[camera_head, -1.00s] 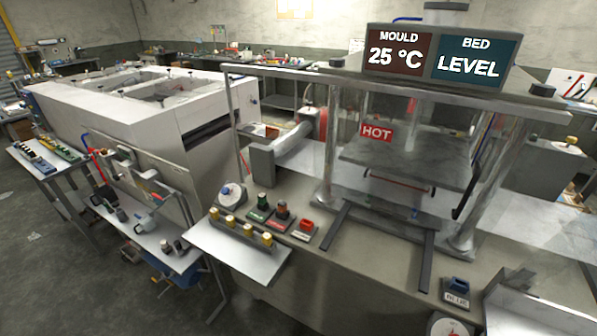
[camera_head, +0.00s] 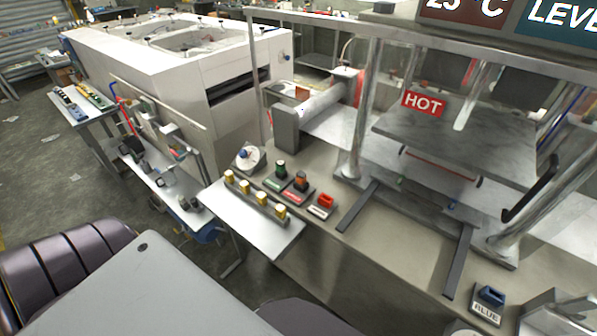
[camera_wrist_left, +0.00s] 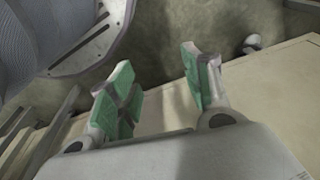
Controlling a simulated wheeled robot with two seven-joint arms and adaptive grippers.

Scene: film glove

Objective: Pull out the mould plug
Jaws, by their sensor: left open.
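I cannot tell for sure which thing is the mould plug. A blue block (camera_head: 491,295) sits on a base marked BLUE at the bench's front right. Green (camera_head: 281,169), orange-topped (camera_head: 301,181) and red (camera_head: 325,203) pieces stand on small bases to the left. My left gripper (camera_wrist_left: 158,62) is open in the left wrist view, its green-padded fingers apart with nothing between them. My right gripper is not in view.
A metal shelf (camera_head: 240,222) with several yellow-topped pegs juts from the bench's left front. Metal posts (camera_head: 362,120) stand around the press. A big white machine (camera_head: 170,75) and side tables are at the left.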

